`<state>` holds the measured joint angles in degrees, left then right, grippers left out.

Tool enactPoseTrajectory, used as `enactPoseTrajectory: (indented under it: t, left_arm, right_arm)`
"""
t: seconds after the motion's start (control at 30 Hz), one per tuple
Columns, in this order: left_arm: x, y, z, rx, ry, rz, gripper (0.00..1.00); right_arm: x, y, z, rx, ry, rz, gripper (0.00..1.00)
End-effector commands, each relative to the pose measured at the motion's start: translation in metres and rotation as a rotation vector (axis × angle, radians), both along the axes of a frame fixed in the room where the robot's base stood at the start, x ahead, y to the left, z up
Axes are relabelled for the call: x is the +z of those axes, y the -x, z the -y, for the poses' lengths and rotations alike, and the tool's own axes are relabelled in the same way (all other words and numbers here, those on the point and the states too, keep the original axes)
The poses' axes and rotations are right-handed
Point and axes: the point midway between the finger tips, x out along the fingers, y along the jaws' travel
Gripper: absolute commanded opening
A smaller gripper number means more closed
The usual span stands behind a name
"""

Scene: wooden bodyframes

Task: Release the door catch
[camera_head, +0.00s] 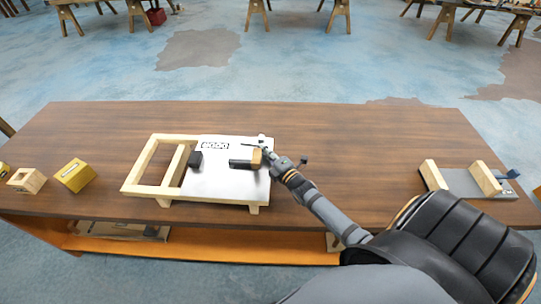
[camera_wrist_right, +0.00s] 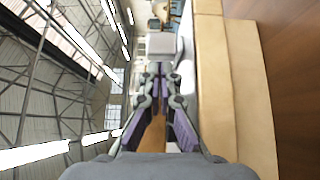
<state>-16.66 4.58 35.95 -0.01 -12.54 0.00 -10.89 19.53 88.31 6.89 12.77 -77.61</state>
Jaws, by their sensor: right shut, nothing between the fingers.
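A pale wooden frame (camera_head: 140,168) lies on the table with a white door panel (camera_head: 215,182) over its right part. On the panel are a dark block (camera_head: 195,159) and a dark bar (camera_head: 240,163) that runs to a small wooden block (camera_head: 256,159) near the right edge; which part is the catch I cannot tell. My right gripper (camera_head: 265,149) is shut and empty beside that block at the panel's right edge. In the right wrist view, my gripper fingers (camera_wrist_right: 163,85) lie alongside pale wood (camera_wrist_right: 225,85); contact is unclear. My left gripper is out of view.
A yellow block (camera_head: 75,175) and an open wooden box (camera_head: 27,180) stand at the table's left end. A grey plate with wooden uprights (camera_head: 487,178) sits at the right. The table (camera_head: 350,130) is clear behind and between them.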

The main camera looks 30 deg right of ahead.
Motion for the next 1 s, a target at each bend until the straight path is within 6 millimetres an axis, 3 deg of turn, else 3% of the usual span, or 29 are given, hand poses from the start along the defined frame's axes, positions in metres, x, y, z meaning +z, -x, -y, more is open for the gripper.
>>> enactPoseTrajectory:
  t: [0.37, 0.6, 1.0]
  left_arm:
    - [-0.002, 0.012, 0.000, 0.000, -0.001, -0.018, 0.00]
    - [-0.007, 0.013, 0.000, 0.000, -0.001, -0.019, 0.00]
    - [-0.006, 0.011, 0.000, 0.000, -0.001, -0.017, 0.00]
  right_arm:
    - [0.000, -0.004, 0.000, 0.000, -0.001, 0.000, 0.00]
    - [0.000, -0.016, 0.016, 0.000, 0.001, 0.001, 0.00]
    - [0.000, -0.016, 0.018, 0.001, -0.001, -0.001, 0.00]
